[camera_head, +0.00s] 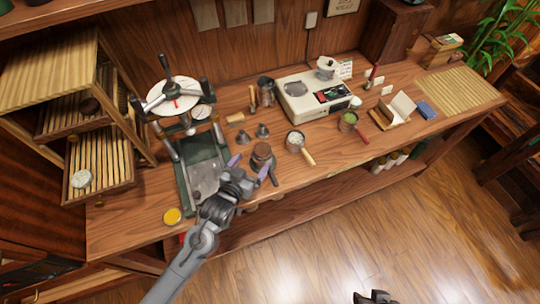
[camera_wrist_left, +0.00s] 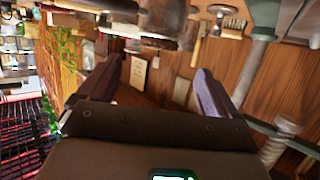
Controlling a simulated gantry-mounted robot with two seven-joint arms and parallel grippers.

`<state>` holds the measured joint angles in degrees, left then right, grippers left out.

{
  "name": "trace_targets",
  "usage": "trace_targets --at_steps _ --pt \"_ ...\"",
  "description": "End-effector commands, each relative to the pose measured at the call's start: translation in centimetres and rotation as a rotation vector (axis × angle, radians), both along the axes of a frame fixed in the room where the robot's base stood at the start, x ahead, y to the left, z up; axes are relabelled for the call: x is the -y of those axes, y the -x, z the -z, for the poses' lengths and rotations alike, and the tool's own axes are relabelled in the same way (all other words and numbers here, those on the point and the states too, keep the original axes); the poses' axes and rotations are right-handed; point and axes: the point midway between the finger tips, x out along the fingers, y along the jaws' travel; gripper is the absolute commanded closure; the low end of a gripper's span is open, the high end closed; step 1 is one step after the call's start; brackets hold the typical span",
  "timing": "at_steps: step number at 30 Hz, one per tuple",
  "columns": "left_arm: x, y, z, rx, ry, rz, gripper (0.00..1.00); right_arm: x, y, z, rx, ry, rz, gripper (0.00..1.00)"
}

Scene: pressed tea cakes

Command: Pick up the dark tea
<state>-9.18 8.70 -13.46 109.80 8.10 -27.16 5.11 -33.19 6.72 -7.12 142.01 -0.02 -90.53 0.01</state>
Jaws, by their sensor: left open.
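A small dark brown round piece (camera_head: 262,152), which looks like the dark tea, sits on a dark round stand on the bench. My left gripper (camera_head: 253,167) is just in front of it. Its purple-tipped fingers are apart, one towards each side of the piece, and nothing shows held. I cannot tell how far above the bench they are. Part of my right gripper (camera_head: 374,297) shows at the bottom edge.
A tall press (camera_head: 182,100) stands left of my gripper. A slatted drawer cabinet (camera_head: 55,75) holds a dark round cake (camera_head: 90,105). A white bowl with a wooden handle (camera_head: 295,140), small metal weights (camera_head: 262,131) and a scale (camera_head: 312,97) stand nearby. A yellow round lid (camera_head: 172,216) lies at front left.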

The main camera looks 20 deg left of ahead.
Motion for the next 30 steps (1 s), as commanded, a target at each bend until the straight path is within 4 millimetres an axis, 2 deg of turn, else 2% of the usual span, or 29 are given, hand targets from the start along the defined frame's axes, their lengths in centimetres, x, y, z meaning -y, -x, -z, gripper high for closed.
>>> trace_targets --at_steps 9,19,30 --pt "0.4 -4.0 1.0 0.008 0.001 0.001 0.07 0.0 0.0 0.5 0.003 -0.004 0.006 0.57" --pt "0.6 -6.0 1.7 0.007 0.002 0.0 0.07 0.3 0.0 0.7 0.002 0.008 0.0 0.57" --pt "0.9 -9.9 3.2 0.006 0.001 0.001 0.07 0.4 0.0 1.3 0.001 0.01 -0.002 0.57"
